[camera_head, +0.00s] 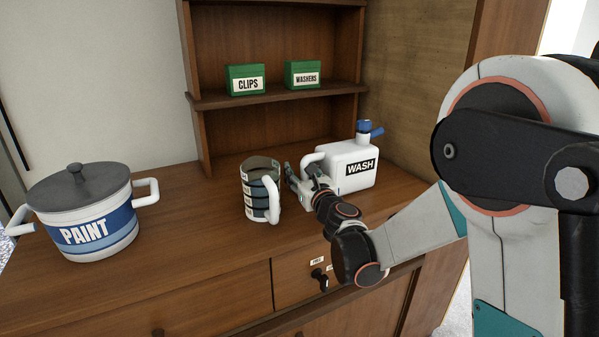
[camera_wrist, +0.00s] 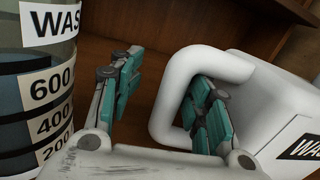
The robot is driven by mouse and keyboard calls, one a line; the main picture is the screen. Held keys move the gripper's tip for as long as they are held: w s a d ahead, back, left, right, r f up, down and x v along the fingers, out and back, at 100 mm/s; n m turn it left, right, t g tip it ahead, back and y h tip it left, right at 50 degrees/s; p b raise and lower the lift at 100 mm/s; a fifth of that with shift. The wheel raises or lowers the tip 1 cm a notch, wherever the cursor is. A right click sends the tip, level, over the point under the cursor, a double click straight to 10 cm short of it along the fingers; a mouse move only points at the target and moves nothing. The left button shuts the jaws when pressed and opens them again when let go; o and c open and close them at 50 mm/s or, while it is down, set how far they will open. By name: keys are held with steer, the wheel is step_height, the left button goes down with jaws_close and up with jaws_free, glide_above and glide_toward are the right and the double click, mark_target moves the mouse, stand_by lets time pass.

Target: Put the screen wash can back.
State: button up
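The screen wash can (camera_head: 345,180) is white with a black and white WASH label and a blue cap (camera_head: 364,127). It stands upright on the wooden worktop, right of centre. Its white loop handle (camera_wrist: 172,88) faces left in the wrist view. My gripper (camera_head: 298,178) is low beside the can at its handle. In the wrist view my gripper (camera_wrist: 160,85) is open, with one teal-padded finger on each side of the handle's outer bar. The right finger is inside the loop, and a gap shows at the left finger.
A clear measuring jug (camera_head: 252,184) marked WASH with a scale stands close left of my gripper; it fills the wrist view's left edge (camera_wrist: 35,95). A lidded PAINT pot (camera_head: 88,215) stands far left. Green CLIPS (camera_head: 245,77) and WASHERS (camera_head: 302,73) boxes sit on the shelf (camera_head: 270,97) behind.

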steer(key=v, duration=1.2)
stand_by(1.6)
